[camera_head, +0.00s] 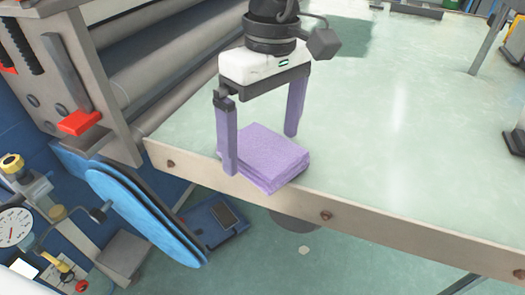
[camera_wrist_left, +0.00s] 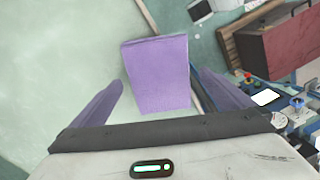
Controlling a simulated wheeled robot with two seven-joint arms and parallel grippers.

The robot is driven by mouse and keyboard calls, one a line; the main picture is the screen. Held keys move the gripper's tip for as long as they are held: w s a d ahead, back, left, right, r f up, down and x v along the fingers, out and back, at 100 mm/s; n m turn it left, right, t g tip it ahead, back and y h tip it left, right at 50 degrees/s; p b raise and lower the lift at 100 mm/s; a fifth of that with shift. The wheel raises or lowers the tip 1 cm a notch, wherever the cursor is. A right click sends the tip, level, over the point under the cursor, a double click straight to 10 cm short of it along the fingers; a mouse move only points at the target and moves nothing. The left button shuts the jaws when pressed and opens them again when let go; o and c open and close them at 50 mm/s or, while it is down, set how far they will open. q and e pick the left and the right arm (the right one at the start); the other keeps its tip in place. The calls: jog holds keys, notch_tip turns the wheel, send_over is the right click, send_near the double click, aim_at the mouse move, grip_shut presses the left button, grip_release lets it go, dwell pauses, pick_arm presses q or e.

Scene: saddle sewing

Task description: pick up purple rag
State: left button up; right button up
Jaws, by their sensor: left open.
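The purple rag (camera_head: 268,158) lies folded in a thick stack at the front edge of the table, near its left corner. My left gripper (camera_head: 262,152) is open above and around the rag, pointing down. Its near finger stands in front of the rag's left side, and its other finger is behind the rag. In the left wrist view the rag (camera_wrist_left: 158,75) lies between the two spread fingers of the gripper (camera_wrist_left: 160,98), with gaps on both sides. I cannot tell how far above the table the fingertips are. My right gripper is not clearly seen.
The pale green table (camera_head: 400,130) is clear to the right of the rag. Its wooden edge (camera_head: 325,215) runs close in front. A machine with grey rollers (camera_head: 150,60) stands at the left, with a blue oval pad (camera_head: 145,215) below it.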

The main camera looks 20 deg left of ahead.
pick_arm(q)
jog(key=shift+f, duration=0.65)
jog(key=c, duration=1.1)
